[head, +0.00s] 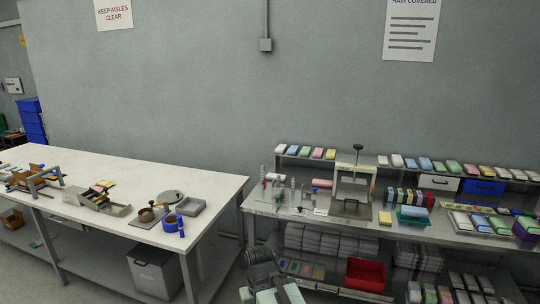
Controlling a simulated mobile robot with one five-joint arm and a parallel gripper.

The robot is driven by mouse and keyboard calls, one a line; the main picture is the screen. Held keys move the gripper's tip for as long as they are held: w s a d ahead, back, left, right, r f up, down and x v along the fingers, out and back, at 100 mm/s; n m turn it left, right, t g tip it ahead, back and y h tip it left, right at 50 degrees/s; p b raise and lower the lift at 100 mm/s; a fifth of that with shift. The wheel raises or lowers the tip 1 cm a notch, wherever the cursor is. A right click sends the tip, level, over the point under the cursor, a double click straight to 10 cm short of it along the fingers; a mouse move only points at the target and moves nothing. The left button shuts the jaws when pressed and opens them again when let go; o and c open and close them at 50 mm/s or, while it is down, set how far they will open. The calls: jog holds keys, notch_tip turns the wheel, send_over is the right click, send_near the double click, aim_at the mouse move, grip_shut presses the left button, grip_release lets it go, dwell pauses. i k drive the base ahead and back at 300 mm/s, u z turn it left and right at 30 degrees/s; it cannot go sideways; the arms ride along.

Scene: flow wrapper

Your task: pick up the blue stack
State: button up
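A stack of blue crates (32,120) stands at the far left, beyond the long white table. Smaller blue things also show: light-blue packs (425,164) on the right bench's upper shelf, and a blue bin (484,187) below that shelf. I cannot tell for certain which is the blue stack. My gripper (262,254) is the dark part at the bottom centre, low in front of the right bench and far from all of these. Its fingers are too small and dark to read.
The right bench carries a press (353,188) and many coloured packs. A red bin (366,274) sits on its lower shelf. A narrow gap separates table and bench.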

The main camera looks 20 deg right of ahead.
aim_at(292, 150)
jog(key=u, duration=0.35)
jog(key=i, duration=1.65)
jog(key=z, duration=0.55)
jog(key=i, duration=0.8)
jog(key=z, duration=0.65)
